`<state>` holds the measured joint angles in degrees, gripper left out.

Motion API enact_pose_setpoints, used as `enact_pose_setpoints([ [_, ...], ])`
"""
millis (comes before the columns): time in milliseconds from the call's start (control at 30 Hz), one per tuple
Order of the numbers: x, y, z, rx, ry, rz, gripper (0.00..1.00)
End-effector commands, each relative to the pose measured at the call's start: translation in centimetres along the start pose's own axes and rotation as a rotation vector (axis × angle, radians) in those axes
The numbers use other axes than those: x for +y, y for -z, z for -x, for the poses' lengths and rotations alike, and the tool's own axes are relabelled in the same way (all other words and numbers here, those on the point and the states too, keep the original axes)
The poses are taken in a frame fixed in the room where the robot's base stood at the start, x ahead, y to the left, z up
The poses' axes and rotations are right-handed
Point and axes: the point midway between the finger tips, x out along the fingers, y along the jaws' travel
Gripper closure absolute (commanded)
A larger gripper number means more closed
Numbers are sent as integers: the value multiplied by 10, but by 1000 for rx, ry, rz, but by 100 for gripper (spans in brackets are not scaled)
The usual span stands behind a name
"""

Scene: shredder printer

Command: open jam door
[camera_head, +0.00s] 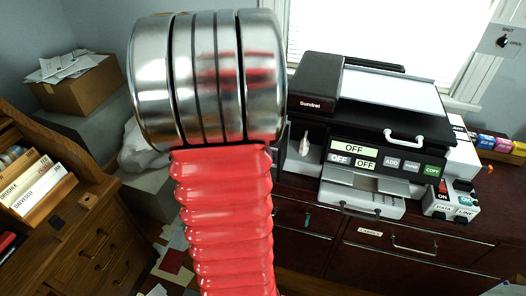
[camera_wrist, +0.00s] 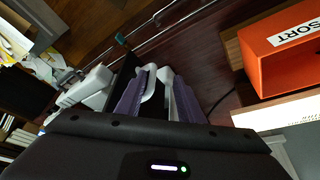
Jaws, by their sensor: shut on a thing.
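The dark printer (camera_head: 390,135) marked "Sundrei" stands on the dark red cabinet in the head view. Its front panels read OFF. A white handle-like part (camera_head: 305,144) shows in a dark recess at its left side; I cannot tell for sure that it is the jam door's. In the wrist view my gripper (camera_wrist: 156,98) has its purple-grey fingers shut on a white handle-like piece (camera_wrist: 150,84). The door itself is not clear there. My gripper is not discernible in the head view, where my red and metal arm fills the middle.
An orange box (camera_wrist: 290,48) marked "SORT" is at the right in the wrist view. A small switch box (camera_head: 450,200) stands right of the output tray (camera_head: 362,198). The cabinet has drawers with handles (camera_head: 400,247). A cardboard box (camera_head: 75,85) is at the left.

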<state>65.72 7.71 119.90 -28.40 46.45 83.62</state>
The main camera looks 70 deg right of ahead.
Motion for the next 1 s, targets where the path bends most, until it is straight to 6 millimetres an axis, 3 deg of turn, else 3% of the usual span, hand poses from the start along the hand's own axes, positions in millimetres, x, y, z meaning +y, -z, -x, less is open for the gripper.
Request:
enact_pose_setpoints([
  [33, -5, 7, 5, 13, 17, 1, 72],
  [267, -5, 7, 17, 14, 17, 0, 72],
  [1000, -1, 0, 129, 3, 3, 1, 72],
])
